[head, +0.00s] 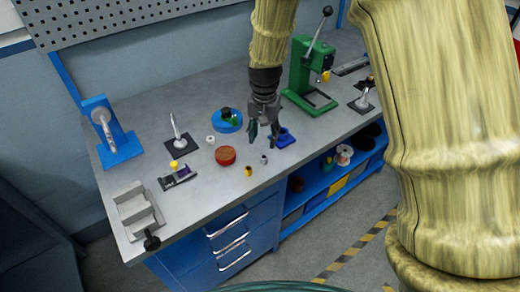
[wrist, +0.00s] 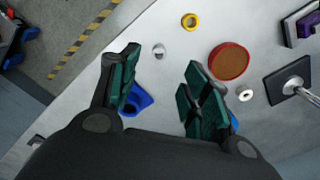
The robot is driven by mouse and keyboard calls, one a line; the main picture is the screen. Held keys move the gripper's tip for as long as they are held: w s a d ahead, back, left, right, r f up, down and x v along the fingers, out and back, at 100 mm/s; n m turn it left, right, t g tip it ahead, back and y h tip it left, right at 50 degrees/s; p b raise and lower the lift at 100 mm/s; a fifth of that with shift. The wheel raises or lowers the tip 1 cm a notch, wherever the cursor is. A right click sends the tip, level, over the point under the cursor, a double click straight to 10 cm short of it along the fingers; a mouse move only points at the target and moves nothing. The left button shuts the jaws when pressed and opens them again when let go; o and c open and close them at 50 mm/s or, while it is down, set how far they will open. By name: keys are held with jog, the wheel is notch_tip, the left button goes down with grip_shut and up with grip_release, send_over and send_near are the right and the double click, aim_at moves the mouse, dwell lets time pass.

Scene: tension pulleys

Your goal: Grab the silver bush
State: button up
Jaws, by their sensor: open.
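The silver bush (head: 264,159) is a small silver ring standing on the grey workbench (head: 215,187), near its front edge. In the wrist view the silver bush (wrist: 159,51) shows just beyond the fingertips, between the lines of the two fingers. My gripper (head: 263,139) hangs over the bench, behind the bush in the head view. In the wrist view my gripper (wrist: 163,68) is open, with nothing between its green-padded fingers. I cannot tell its exact height above the bench.
A yellow bush (head: 248,171) and a red-rimmed round tray (head: 225,156) stand near the silver bush. A blue part (head: 284,138) is close beside my gripper, partly behind a finger in the wrist view. A pale ring (head: 210,139), a blue dish (head: 219,126) and a green press (head: 297,78) stand farther off.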

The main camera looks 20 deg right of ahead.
jog(key=shift+w+a+f, duration=0.1)
jog(key=shift+w+f, duration=0.2)
jog(key=shift+f, duration=0.25)
jog(key=p, duration=0.2)
send_over(264, 157)
notch_tip(264, 157, down, 4)
jog(key=shift+w+a+f, duration=0.1)
jog(key=shift+a, duration=0.05)
jog(key=shift+s+f, duration=0.15)
jog(key=shift+s, duration=0.05)
notch_tip(264, 157, down, 3)
jog(key=shift+w+r+p, duration=0.1)
jog(key=shift+p, duration=0.9)
jog(key=shift+f+p, duration=0.3)
jog(key=shift+f, duration=0.85)
jog(key=shift+c, duration=0.3)
